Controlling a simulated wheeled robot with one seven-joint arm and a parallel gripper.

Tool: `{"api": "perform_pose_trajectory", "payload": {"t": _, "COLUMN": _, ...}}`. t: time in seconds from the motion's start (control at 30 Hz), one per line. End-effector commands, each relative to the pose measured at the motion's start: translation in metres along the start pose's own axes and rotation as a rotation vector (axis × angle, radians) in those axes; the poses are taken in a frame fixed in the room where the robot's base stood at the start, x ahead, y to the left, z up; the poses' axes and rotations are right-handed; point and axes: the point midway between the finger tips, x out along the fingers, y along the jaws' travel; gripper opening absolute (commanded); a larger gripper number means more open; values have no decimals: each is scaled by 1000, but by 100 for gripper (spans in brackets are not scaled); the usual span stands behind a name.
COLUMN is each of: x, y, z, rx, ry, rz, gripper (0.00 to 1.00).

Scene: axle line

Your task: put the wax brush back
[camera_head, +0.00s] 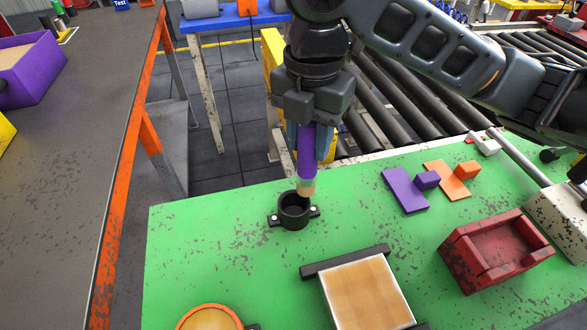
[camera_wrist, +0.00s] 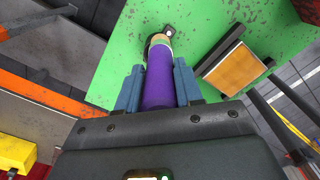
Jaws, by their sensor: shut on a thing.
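The wax brush (camera_head: 307,155) has a purple handle and a pale lower end with a tan tip. My gripper (camera_head: 306,140) is shut on its handle and holds it upright, tip down. A black ring holder (camera_head: 294,211) with two side tabs is fixed on the green bench top, right under the tip. The tip is at or just above the ring's opening; I cannot tell whether it is inside. In the wrist view, the purple handle (camera_wrist: 160,88) lies between the blue-grey fingers, and the brush end covers most of the holder (camera_wrist: 152,47).
The green bench (camera_head: 200,250) also bears a framed tan block (camera_head: 366,294), a round tan-topped thing (camera_head: 210,318), a red tray (camera_head: 497,255), and purple (camera_head: 404,190) and orange (camera_head: 446,180) pieces. A roller conveyor (camera_head: 400,100) runs behind. A dark table (camera_head: 75,150) stands left.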

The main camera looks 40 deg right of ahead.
Motion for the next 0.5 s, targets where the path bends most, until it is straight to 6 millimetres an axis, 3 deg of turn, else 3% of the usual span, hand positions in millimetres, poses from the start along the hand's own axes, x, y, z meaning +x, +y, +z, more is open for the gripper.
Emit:
{"api": "perform_pose_trajectory", "payload": {"t": 0.2, "x": 15, "y": 9, "z": -26, "rx": 0, "ry": 1, "rz": 0, "gripper": 0}}
{"api": "perform_pose_trajectory", "payload": {"t": 0.37, "x": 19, "y": 10, "z": -28, "rx": 1, "ry": 1, "rz": 0, "gripper": 0}}
{"api": "perform_pose_trajectory", "payload": {"t": 0.5, "x": 37, "y": 10, "z": -29, "rx": 2, "ry": 4, "rz": -2, "gripper": 0}}
